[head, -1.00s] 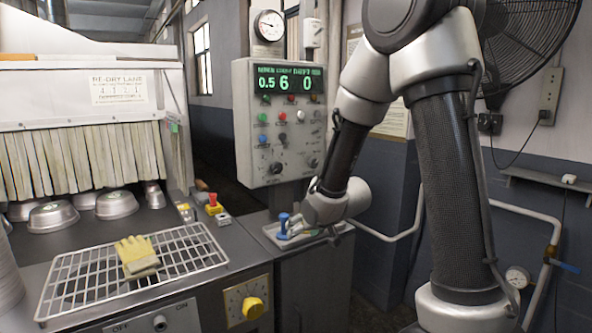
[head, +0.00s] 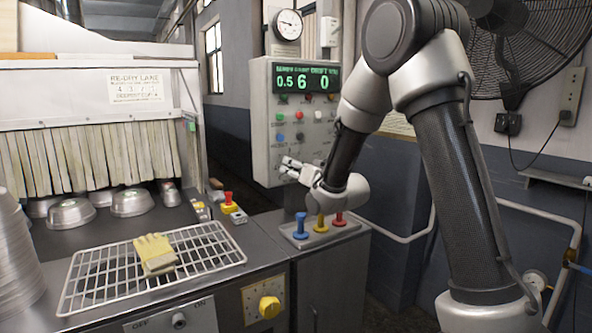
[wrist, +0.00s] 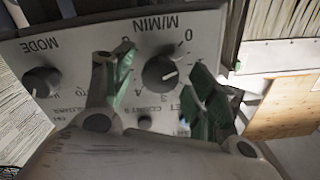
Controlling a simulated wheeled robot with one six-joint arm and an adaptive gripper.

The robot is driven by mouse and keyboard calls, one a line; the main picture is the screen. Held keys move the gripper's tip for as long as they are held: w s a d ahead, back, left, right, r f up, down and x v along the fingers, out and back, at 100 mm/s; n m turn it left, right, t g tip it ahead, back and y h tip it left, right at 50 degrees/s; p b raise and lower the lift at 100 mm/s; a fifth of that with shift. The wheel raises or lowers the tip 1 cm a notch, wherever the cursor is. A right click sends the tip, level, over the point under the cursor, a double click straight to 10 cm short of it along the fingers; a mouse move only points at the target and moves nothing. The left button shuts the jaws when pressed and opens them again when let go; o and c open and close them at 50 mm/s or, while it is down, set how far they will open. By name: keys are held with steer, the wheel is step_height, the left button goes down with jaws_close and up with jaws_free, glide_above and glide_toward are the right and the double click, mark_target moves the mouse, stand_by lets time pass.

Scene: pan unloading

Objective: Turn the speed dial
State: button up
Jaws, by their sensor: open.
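The speed dial (wrist: 160,72) is a black knob with a white pointer on the grey control panel (head: 262,110), marked M/MIN and seen upside down in the wrist view. My gripper (wrist: 162,88) is open, its green-padded fingers on either side of the dial in that view. I cannot tell whether they touch it. In the head view my gripper (head: 288,168) is at the panel's lower left and hides the dial. The panel's green display (head: 305,82) reads 0.5, 6 and 0.
A MODE knob (wrist: 42,82) sits beside the dial. Coloured buttons fill the panel above. Below, blue, yellow and red pegs stand on a tray (head: 345,229). A wire rack (head: 90,290) with a yellow glove (head: 155,254) lies on the counter. A yellow knob (head: 269,307) is on its front.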

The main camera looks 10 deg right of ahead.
steer(key=shift+w+a, duration=0.1)
steer(key=shift+w, duration=0.1)
steer(key=shift+c, duration=0.4)
steer(key=c, duration=0.9)
steer(key=n, duration=0.4)
steer(key=shift+n, duration=0.3)
steer(key=shift+c, duration=0.2)
steer(key=o, duration=1)
